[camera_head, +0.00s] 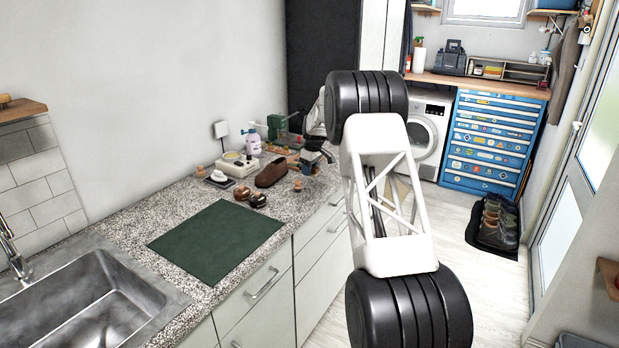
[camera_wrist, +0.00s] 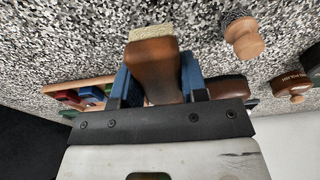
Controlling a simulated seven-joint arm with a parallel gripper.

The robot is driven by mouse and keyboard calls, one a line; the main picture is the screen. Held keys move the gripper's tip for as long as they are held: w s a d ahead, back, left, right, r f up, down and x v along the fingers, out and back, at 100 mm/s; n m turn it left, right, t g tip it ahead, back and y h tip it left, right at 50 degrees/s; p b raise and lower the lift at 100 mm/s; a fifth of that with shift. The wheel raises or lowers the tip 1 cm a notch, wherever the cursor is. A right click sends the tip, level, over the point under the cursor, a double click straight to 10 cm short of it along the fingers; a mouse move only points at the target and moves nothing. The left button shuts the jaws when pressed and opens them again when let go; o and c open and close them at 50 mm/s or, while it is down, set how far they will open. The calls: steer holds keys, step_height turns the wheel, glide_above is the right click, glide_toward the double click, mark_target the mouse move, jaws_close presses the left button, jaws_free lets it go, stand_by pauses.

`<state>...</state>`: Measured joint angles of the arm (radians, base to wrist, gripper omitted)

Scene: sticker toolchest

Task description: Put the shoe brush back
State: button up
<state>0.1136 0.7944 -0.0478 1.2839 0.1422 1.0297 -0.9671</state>
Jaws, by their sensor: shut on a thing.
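A brown wooden shoe brush (camera_wrist: 153,72) with a pale bristle end is between the blue fingers of my gripper (camera_wrist: 153,80) in the wrist view. The gripper is shut on it. The brush's pale end points away from the gripper, over the speckled counter. In the head view my gripper (camera_head: 313,158) is low over the far part of the counter, to the right of the brown shoe (camera_head: 271,173). I cannot clearly make out the brush in that view. Whether the brush touches the counter is hard to tell.
A wooden tray (camera_wrist: 72,87) with coloured items lies left of the gripper. The green mat (camera_head: 216,240) is bare. Small tins, a bottle (camera_head: 253,141) and a green device crowd the far counter.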

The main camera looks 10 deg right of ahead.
mark_target(310, 182)
steer(key=shift+f, duration=1.75)
steer(key=shift+f, duration=0.15)
steer(key=o, duration=1)
steer(key=shift+c, duration=0.2)
steer(key=r, duration=0.4)
steer(key=d+r, duration=0.1)
steer(key=r, duration=0.3)
steer(key=s+r, duration=0.1)
steer(key=r, duration=0.3)
steer(key=shift+s+d, duration=0.1)
steer(key=shift+d, duration=0.05)
steer(key=shift+r, duration=0.15)
